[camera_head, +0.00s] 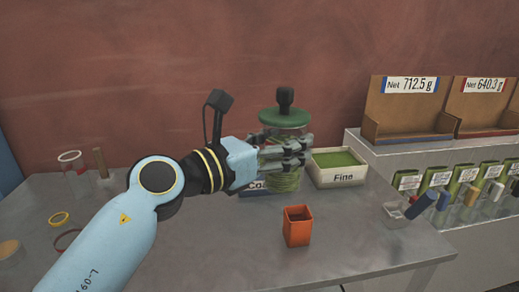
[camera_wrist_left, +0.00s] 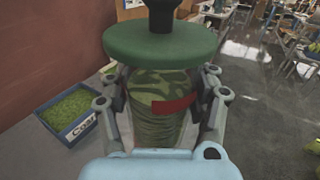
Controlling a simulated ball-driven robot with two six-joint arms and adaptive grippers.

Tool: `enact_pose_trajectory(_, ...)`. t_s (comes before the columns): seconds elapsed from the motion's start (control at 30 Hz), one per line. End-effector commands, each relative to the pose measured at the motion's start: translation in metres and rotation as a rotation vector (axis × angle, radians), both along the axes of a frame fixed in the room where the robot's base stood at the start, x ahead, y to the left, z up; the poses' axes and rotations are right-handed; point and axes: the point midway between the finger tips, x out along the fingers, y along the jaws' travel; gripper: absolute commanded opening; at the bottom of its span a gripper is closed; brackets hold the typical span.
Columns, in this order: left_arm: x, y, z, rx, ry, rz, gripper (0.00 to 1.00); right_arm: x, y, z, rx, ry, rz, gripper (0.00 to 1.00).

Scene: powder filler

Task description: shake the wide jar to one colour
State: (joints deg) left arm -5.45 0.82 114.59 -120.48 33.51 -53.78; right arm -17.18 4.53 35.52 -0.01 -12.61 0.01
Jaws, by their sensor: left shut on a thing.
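The wide jar (camera_head: 284,178) is clear, with a green lid (camera_head: 284,118) and a black knob on top. My left gripper (camera_head: 300,152) is shut around the jar's body and holds it roughly upright. In the left wrist view the jar (camera_wrist_left: 160,110) shows light and dark green powder in swirled bands, not one even colour. A red mark (camera_wrist_left: 174,105) crosses the jar's side there. Whether the jar touches the table is hard to tell. My right gripper is not in view.
A tray marked "Fine" (camera_head: 338,178) with green powder stands just right of the jar. A tray marked "Coarse" (camera_wrist_left: 88,128), partly hidden in the head view, is close by. An orange square cup (camera_head: 298,228) stands in front. Shelves with boxes and packets (camera_head: 440,182) stand right.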

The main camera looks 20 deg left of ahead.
Motion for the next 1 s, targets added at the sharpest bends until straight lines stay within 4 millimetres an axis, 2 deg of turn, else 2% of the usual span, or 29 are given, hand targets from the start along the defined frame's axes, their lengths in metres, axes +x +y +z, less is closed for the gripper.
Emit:
enact_pose_trajectory(0.17, 0.0, 0.022, -0.002, 0.009, -0.002, 0.0, 0.28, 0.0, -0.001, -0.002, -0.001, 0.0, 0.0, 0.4)
enact_pose_trajectory(0.43, 0.0, 0.077, -0.004, 0.01, -0.001, 0.0, 0.28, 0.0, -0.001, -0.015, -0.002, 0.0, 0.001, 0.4)
enact_pose_trajectory(0.57, 0.0, 0.089, -0.001, 0.003, -0.001, 0.0, 0.28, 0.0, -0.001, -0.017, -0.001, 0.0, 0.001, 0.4)
enact_pose_trajectory(0.67, 0.0, 0.086, 0.001, -0.003, -0.001, 0.001, 0.28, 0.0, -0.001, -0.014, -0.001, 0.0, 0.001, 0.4)
enact_pose_trajectory(0.73, 0.0, 0.077, 0.002, -0.007, -0.001, 0.001, 0.28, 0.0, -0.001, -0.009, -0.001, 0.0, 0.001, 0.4)
enact_pose_trajectory(1.0, 0.0, 0.023, 0.004, -0.009, -0.001, 0.002, 0.28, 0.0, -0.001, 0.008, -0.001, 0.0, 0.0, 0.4)
